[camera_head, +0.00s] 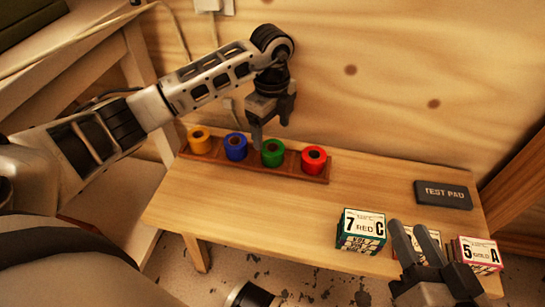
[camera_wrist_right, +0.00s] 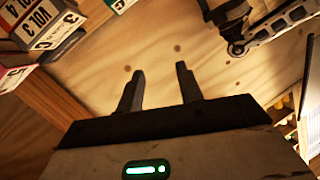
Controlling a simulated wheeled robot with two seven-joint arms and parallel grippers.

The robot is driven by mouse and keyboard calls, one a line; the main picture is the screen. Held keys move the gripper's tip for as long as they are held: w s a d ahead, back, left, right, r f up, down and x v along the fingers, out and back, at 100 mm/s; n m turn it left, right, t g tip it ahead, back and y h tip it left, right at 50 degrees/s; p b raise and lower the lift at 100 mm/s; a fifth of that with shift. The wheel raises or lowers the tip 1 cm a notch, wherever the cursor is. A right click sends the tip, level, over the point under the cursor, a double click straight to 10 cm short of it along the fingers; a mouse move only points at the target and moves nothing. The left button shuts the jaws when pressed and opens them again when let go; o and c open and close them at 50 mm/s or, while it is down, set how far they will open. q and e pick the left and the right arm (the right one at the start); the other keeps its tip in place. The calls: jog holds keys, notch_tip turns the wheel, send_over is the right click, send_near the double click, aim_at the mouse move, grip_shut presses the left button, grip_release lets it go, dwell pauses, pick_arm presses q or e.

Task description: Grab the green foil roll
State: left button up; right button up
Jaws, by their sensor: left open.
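The green foil roll (camera_head: 272,153) stands in a brown wooden rack (camera_head: 245,165) on the table, between the blue roll (camera_head: 236,147) and the red roll (camera_head: 313,159). My left gripper (camera_head: 272,128) is open and empty, pointing down just above the green roll. One finger comes down near the gap between the blue and green rolls; I cannot tell whether it touches. My right gripper (camera_head: 411,224) is open and empty at the front right, over the boxes. Its spread fingers also show in the right wrist view (camera_wrist_right: 160,72).
Boxes, including one marked 7 RED C (camera_head: 361,231) and one marked 5 A (camera_head: 479,254), stand at the front right. A dark test pad (camera_head: 443,195) lies at the right. The middle of the table (camera_head: 260,210) is clear.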

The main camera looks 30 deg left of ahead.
aim_at(273, 147)
pick_arm(q)
jog(key=shift+f, duration=0.65)
jog(key=f, duration=0.1)
jog(key=f+b, duration=0.1)
jog(key=shift+s+d+f+b, duration=0.2)
jog(key=shift+s+f+b, duration=0.05)
jog(key=shift+f+b, duration=0.15)
notch_tip(273, 147, down, 2)
jog(key=shift+f+b, duration=0.2)
jog(key=shift+b, duration=0.3)
pick_arm(e)
jog(key=shift+a+r+m+t+y, duration=0.3)
jog(key=shift+r+m+t+y, duration=0.15)
jog(key=shift+r+y, duration=0.2)
pick_arm(q)
jog(key=shift+r, duration=0.1)
jog(key=c, duration=1.1)
